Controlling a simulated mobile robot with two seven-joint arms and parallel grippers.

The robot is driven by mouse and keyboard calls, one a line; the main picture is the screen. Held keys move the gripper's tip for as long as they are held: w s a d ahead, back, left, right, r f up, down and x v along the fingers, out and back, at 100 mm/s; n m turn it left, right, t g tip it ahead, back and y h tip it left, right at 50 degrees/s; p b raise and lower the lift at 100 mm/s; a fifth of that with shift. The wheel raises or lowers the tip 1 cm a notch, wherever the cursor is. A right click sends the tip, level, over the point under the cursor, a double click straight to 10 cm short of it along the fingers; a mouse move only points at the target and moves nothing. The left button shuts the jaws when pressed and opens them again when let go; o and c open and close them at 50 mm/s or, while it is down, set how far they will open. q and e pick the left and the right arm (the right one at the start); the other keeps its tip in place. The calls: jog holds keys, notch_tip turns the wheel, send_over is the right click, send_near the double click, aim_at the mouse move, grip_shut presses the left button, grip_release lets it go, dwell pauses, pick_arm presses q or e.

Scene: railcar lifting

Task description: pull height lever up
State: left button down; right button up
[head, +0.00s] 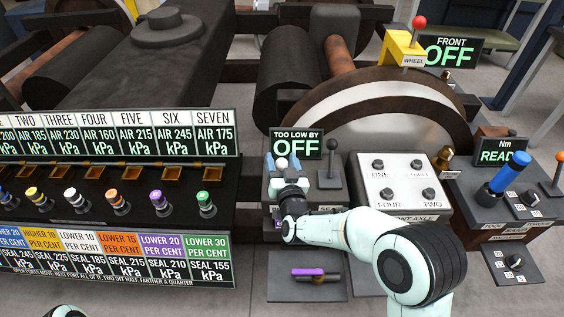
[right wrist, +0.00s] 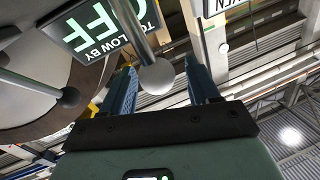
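A lever with a white ball knob (head: 281,163) stands just below the TOO LOW BY display (head: 297,145), which reads OFF. My right gripper (head: 283,169) is at this lever, with one blue finger on each side of the knob. In the right wrist view the knob (right wrist: 157,77) on its grey rod shows between the two fingers (right wrist: 162,88), with a gap on both sides. The gripper hides the lever's base in the head view. My left gripper is out of view; only a small piece of my own body shows at the bottom left.
A second lever with a dark knob (head: 334,146) stands close to the right of the gripper. A white front axle button panel (head: 398,185) is farther right. A port board (head: 120,190) fills the left. A purple-handled tool (head: 312,273) lies in front.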

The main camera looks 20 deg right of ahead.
jog(key=s, duration=0.2)
jog(key=shift+s+a, duration=0.1)
jog(key=shift+s, duration=0.3)
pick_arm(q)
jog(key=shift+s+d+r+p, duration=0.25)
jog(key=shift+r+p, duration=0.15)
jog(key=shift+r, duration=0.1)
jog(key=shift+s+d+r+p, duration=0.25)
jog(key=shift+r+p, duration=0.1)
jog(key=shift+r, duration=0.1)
pick_arm(e)
jog(key=s, duration=1)
jog(key=shift+s+a, duration=0.3)
jog(key=shift+a, duration=0.15)
